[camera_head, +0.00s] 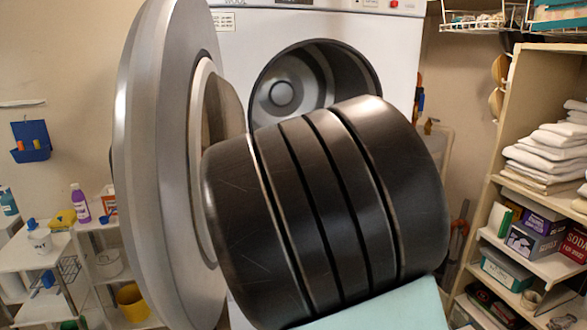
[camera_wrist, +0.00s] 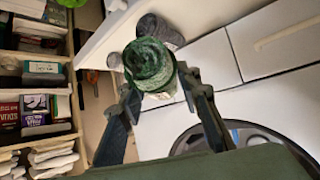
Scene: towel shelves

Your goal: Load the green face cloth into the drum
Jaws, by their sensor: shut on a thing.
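The green face cloth (camera_wrist: 149,62) is a dark green bundle in the wrist view, between the fingertips of my gripper (camera_wrist: 160,88). The gripper is shut on it. The drum (camera_head: 310,75) shows through the round opening of a white dryer (camera_head: 235,45) in the head view. Its thick grey door (camera_head: 160,150) stands open on the left. In the wrist view, part of a round dark rim (camera_wrist: 250,133) shows at lower right, apart from the cloth. My dark arm covers the lower front of the dryer in the head view and hides the gripper and cloth there.
A wooden shelf (camera_head: 512,90) with folded white towels (camera_head: 550,150) and boxes stands on the right. White shelves (camera_head: 45,255) with bottles and a yellow bucket (camera_head: 132,303) stand at left. The open door and my arm crowd the space before the drum.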

